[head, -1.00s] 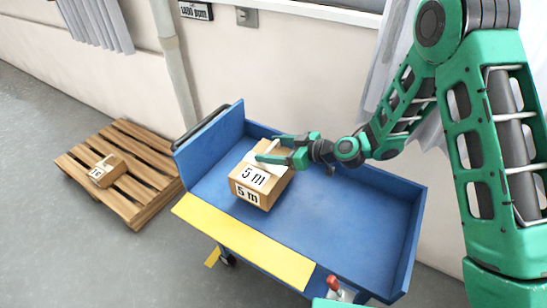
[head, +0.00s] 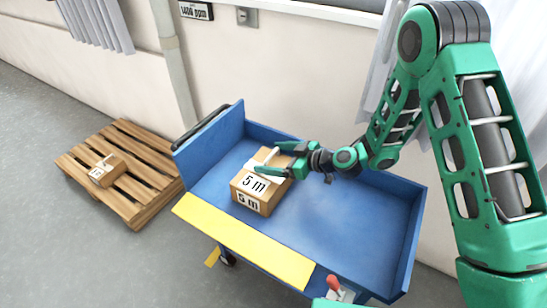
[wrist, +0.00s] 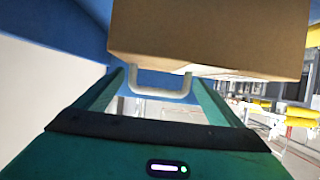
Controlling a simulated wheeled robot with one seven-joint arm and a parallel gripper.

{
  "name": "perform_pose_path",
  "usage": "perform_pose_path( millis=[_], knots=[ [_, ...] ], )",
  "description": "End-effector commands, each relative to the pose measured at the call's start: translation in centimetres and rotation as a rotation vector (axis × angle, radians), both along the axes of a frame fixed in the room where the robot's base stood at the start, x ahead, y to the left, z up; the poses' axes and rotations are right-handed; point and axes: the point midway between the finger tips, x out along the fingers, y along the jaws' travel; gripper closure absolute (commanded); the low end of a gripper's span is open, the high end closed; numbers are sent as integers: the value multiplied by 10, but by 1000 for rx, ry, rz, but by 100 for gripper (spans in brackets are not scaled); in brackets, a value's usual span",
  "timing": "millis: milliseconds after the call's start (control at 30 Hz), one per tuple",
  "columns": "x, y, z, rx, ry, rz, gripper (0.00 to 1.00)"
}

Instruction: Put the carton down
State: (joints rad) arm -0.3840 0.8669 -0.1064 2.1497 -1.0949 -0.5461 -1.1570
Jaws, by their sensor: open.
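The carton (head: 249,200) is a brown box with white "5 m" labels. In the head view it sits in the left part of the blue cart's bed (head: 320,222). A white handle (wrist: 160,91) shows at the carton's edge in the wrist view, where the carton (wrist: 210,38) fills the upper right. My gripper (head: 268,157) is at the carton's upper rear. Its fingers are open, one on each side of the handle, with gaps between them and it in the wrist view. The carton's underside is hidden in the head view.
The cart has a raised blue end panel (head: 209,150), low side walls and a yellow front flap (head: 245,240). The bed right of the carton is clear. A wooden pallet (head: 140,170) with a smaller carton (head: 106,170) lies at left. A wall stands behind the cart.

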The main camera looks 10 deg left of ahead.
Motion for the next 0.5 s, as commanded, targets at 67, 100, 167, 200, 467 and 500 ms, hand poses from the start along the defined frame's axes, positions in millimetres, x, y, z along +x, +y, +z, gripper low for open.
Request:
perform_pose_path(
  millis=[67, 100, 167, 200, 467, 500],
  knots=[
    [-1, -7, 3, 0, 1, -4, 11],
    [-2, -12, 5, 0, 0, -4, 11],
    [-6, -21, 9, 0, 2, -4, 11],
    [-8, -27, 12, 0, 1, -5, 11],
    [-24, -72, 32, 0, 1, -5, 11],
    [-26, -78, 34, 0, 1, -5, 11]
  ],
)
